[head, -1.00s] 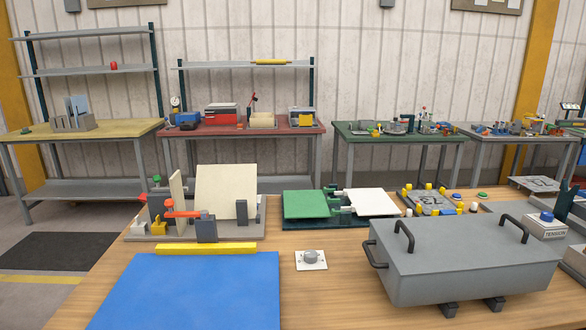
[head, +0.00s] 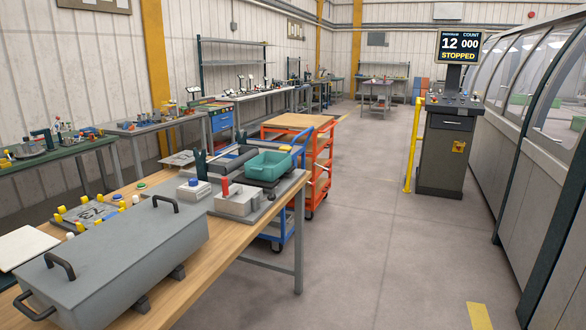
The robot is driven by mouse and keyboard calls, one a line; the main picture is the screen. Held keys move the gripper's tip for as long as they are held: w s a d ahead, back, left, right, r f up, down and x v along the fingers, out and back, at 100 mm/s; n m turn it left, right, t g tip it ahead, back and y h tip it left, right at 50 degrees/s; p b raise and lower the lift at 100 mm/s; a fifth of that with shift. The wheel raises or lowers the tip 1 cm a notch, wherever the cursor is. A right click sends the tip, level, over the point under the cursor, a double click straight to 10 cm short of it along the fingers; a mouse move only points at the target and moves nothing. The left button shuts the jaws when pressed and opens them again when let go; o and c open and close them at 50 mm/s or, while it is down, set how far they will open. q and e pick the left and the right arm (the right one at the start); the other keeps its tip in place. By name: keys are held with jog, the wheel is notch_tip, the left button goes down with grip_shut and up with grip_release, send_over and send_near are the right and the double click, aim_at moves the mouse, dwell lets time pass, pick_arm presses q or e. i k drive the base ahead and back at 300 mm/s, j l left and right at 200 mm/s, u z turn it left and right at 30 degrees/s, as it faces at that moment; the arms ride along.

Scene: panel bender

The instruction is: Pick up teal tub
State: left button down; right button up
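The teal tub (head: 268,164) is a small open-topped container in the head view, right of centre of the wooden workbench (head: 200,262). It rests at the bench's far right end on a grey fixture (head: 262,205) with dark rollers. A grey block with a red knob (head: 236,200) stands in front of it, and a small box with a blue button (head: 193,189) is to its left. Neither of my grippers shows in the view.
A large grey lidded box (head: 120,255) with handles fills the bench's near part. An orange cart (head: 318,150) stands just behind the bench end. Open floor (head: 370,240) lies right of the bench. A control console (head: 450,140) and yellow post (head: 411,145) stand farther back.

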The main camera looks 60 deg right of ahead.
aim_at(269, 166)
jog(key=z, duration=1.7)
jog(key=i+u, duration=0.25)
jog(key=u, duration=0.2)
jog(key=i+l+u, duration=0.2)
jog(key=u, duration=0.25)
jog(key=i, duration=0.05)
